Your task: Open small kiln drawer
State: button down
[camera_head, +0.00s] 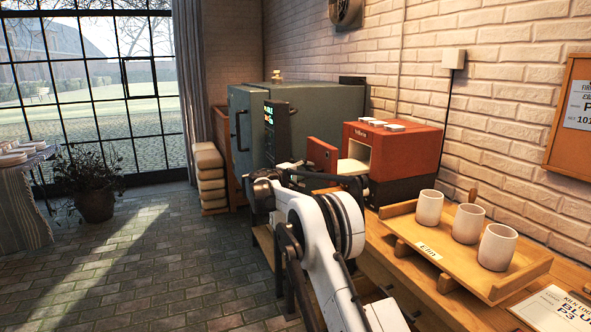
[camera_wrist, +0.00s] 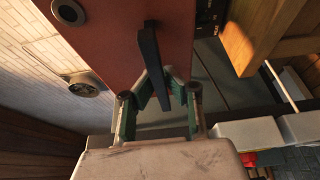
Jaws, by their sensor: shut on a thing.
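The small kiln (camera_head: 398,150) is a red box with a dark base, standing on the wooden bench against the brick wall. Its drawer's red front (camera_head: 322,153) stands out from the body, with a pale tray part (camera_head: 353,167) and a light opening behind it. In the wrist view the red front (camera_wrist: 112,32) fills the upper middle and carries a dark bar handle (camera_wrist: 149,50). My gripper (camera_wrist: 159,82) is shut on this handle, one finger on each side. In the head view my arm hides the handle and the fingers.
A large grey-green kiln (camera_head: 240,135) stands behind, left of the small one. A wooden tray (camera_head: 420,235) with three white cups (camera_head: 467,223) is on the bench in front, by a paper sheet (camera_head: 556,308). Stacked pale blocks (camera_head: 209,175) stand on the floor.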

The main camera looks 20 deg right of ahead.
jog(key=shift+a, duration=0.15)
jog(key=c, duration=1.8)
grip_release()
jog(key=shift+o, duration=0.2)
jog(key=v, duration=1.2)
